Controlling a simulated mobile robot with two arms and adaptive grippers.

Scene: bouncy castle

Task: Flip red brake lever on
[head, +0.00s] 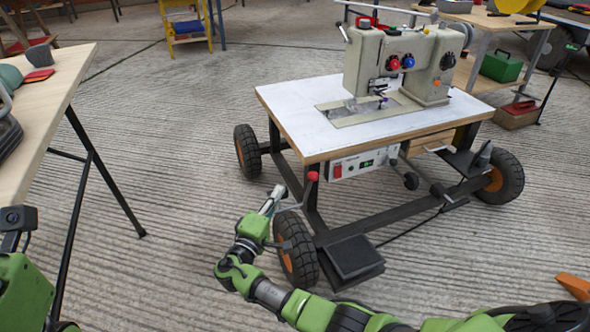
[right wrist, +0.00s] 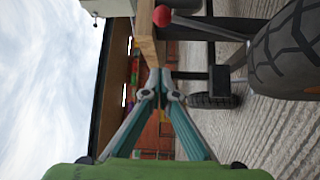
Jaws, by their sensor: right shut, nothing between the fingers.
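The red brake lever (head: 312,176) has a round red knob on a thin metal rod. It is at the front corner of the wheeled sewing table, above the front wheel. The red knob (right wrist: 162,16) also shows at the top of the right wrist view, with its rod running right toward the tyre. My right gripper (head: 277,192) is just left of the lever, apart from the knob. In the right wrist view its fingertips (right wrist: 160,86) meet with nothing between them. Part of my left arm shows at the lower left edge, but its gripper does not.
The sewing table (head: 285,98) carries a large sewing machine (head: 400,60). Its front wheel (head: 296,248) and a black pedal (head: 352,258) are close to my right arm. A wooden table (head: 40,95) stands at the left. Ribbed floor between the tables is clear.

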